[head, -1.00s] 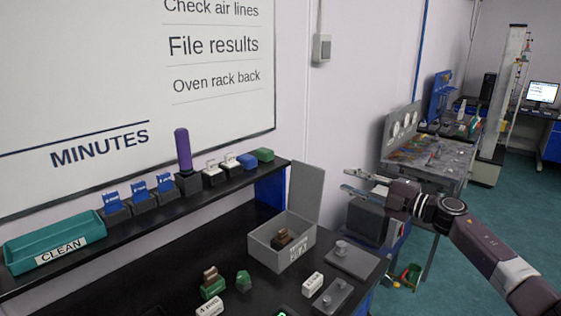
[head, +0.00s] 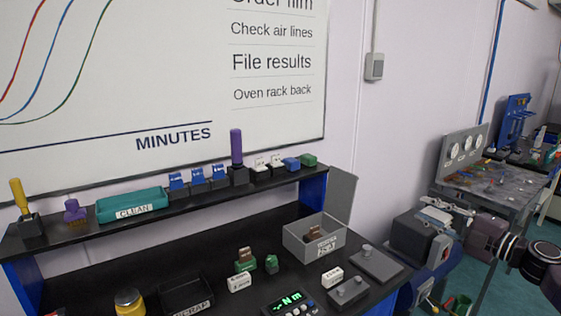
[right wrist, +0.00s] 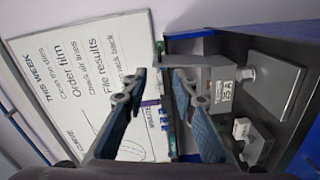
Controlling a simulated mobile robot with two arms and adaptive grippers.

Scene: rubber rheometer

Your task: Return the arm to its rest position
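My right gripper (head: 432,212) reaches in from the right side of the head view, in front of a grey box-shaped machine part (head: 412,238) and right of the bench. In the right wrist view its two blue-padded fingers (right wrist: 160,80) stand apart with nothing between them, so it is open and empty. My left arm and left gripper do not show in either view.
The black bench (head: 100,275) holds a grey open bin (head: 296,245), a grey plate with a knob (head: 376,266) and small labelled blocks. A shelf behind carries a teal CLEAN tray (head: 112,209). A cluttered side table (head: 520,187) stands at right.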

